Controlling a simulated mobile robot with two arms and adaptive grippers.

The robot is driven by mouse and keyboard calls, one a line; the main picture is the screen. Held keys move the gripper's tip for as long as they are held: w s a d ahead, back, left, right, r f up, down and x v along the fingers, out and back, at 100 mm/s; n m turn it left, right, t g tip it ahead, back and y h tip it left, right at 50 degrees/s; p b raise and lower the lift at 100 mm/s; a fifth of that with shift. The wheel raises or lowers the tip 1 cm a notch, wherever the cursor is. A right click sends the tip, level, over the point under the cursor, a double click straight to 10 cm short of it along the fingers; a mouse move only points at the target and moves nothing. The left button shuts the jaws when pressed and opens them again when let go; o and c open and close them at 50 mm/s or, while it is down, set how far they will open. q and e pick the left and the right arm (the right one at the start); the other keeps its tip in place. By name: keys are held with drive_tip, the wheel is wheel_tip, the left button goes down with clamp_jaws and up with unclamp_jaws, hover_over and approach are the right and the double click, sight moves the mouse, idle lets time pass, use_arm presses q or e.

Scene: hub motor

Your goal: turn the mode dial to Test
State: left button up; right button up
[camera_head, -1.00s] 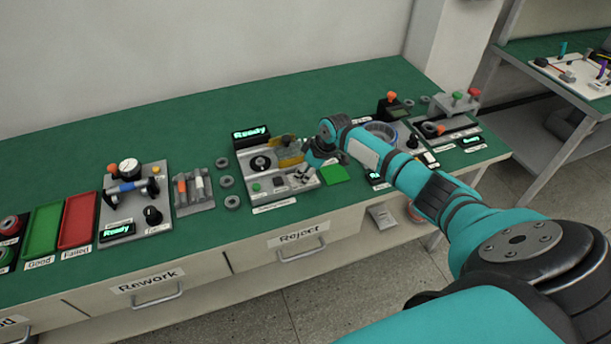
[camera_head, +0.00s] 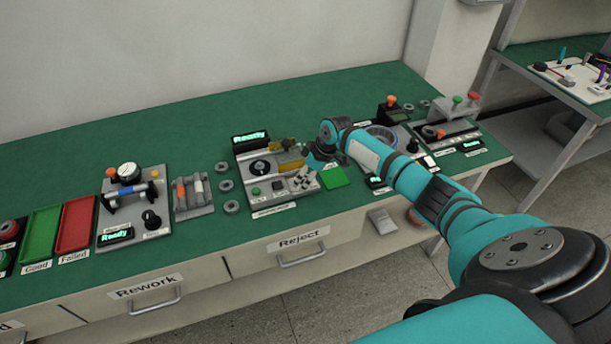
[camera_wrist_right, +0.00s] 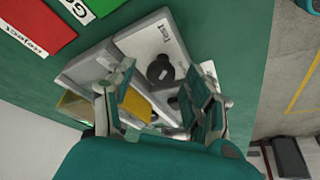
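In the wrist view a black round knob (camera_wrist_right: 160,70) stands on a pale plate (camera_wrist_right: 138,42), ahead of the gap between my right fingers. A small label (camera_wrist_right: 152,34) beside it appears to read Test; its pointer setting is unclear. My right gripper (camera_wrist_right: 160,108) is open, its two fingers apart with nothing held. In the head view my right gripper (camera_head: 304,181) is low over the right side of the middle station (camera_head: 240,172), partly hiding it. My left gripper is out of view.
A yellow block (camera_head: 290,161) sits beside my right gripper, and also shows in the wrist view (camera_wrist_right: 76,108). A lit Ready display (camera_head: 251,136) stands behind. Several grey rings (camera_head: 225,184) lie left of the station. The green bench top (camera_head: 200,125) behind is clear.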

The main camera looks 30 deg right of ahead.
drive_tip(key=v, duration=1.2)
drive_tip(key=shift+w, duration=0.1)
